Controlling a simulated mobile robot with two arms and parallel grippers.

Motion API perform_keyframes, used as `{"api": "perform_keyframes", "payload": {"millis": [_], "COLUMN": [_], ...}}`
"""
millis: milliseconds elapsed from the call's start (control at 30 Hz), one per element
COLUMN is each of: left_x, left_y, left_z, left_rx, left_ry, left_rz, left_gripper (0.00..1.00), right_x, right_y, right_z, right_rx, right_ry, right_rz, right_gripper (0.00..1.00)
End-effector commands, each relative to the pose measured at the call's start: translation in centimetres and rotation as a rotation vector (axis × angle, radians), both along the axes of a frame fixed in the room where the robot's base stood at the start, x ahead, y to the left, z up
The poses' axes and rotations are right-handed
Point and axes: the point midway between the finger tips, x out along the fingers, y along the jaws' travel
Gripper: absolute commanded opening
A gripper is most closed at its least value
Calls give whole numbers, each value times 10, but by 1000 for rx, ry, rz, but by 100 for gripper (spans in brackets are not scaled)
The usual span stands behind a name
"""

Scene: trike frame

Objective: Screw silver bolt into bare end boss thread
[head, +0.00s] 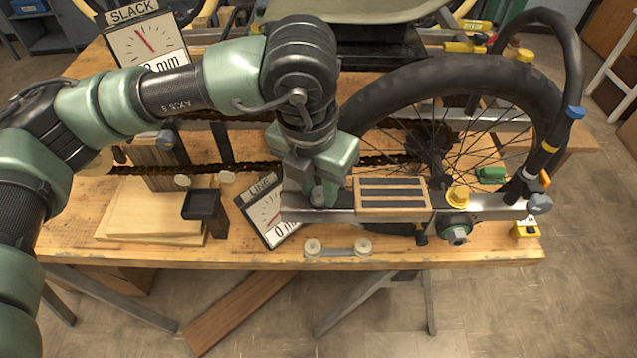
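My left gripper (318,190) points down over the left part of a silver frame bar (487,207), just left of a striped wooden block. Its fingers hide what is between them, so I cannot tell whether it grips something. A grey bolt head (540,204) shows at the right end of the bar. Another grey round head (165,139) sits by the upright wooden block at left. I cannot tell which of these is the silver bolt. No bare boss thread can be made out. My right gripper is not in view.
A spoked wheel (470,75) stands behind the bar, with a chain (230,167) running left. A tilted gauge (262,215), a black open box (205,212) and a striped block (392,197) are close to the gripper. The bench's front edge (200,258) is mostly clear.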

Motion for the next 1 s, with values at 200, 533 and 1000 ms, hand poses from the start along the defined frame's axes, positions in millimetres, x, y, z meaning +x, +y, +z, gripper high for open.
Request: {"api": "perform_keyframes", "payload": {"millis": [200,533,1000], "left_x": [1,2,3], "left_y": [1,2,1], "left_z": [0,-1,-1], "left_rx": [0,-1,0], "left_ry": [0,3,1], "left_rz": [-111,-629,-1053], "left_gripper": [5,5,5], "right_x": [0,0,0], "right_y": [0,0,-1], "right_z": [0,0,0], "right_rx": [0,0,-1], "right_ry": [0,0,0], "right_rz": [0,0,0], "right_gripper": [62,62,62]}}
